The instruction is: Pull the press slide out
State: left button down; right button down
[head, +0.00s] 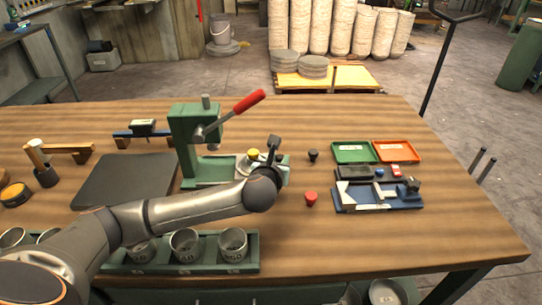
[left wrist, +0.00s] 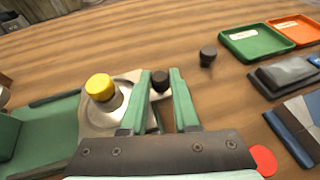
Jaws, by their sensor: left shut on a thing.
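The green press (head: 190,140) stands mid-table with its red-handled lever (head: 248,101) raised to the right. Its grey metal slide (left wrist: 125,122) lies on the green base, right of the press head in the head view. A yellow-topped metal piece (left wrist: 101,90) stands upright on the slide; it also shows in the head view (head: 253,154). My left gripper (head: 273,148) is at the slide's right end. In the left wrist view its green fingers are shut on the slide's black knob (left wrist: 160,78). My wrist hides part of the slide in the head view. My right gripper is out of view.
A black knob-like piece (head: 313,155) and a red one (head: 311,198) stand right of the press. Green (head: 340,152) and orange (head: 410,153) trays and a blue fixture (head: 350,206) are farther right. Metal cups in a green rack (head: 255,262) line the front.

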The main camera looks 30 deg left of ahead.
pick_arm(q)
jog(key=shift+a, duration=0.1)
jog(key=c, duration=0.7)
grip_release()
jog(key=shift+o, duration=0.2)
jog(key=shift+s, duration=0.1)
jog(key=p+v, duration=0.1)
jog(key=v, duration=1.1)
jog(key=shift+s, duration=0.15)
jog(key=shift+r, duration=0.1)
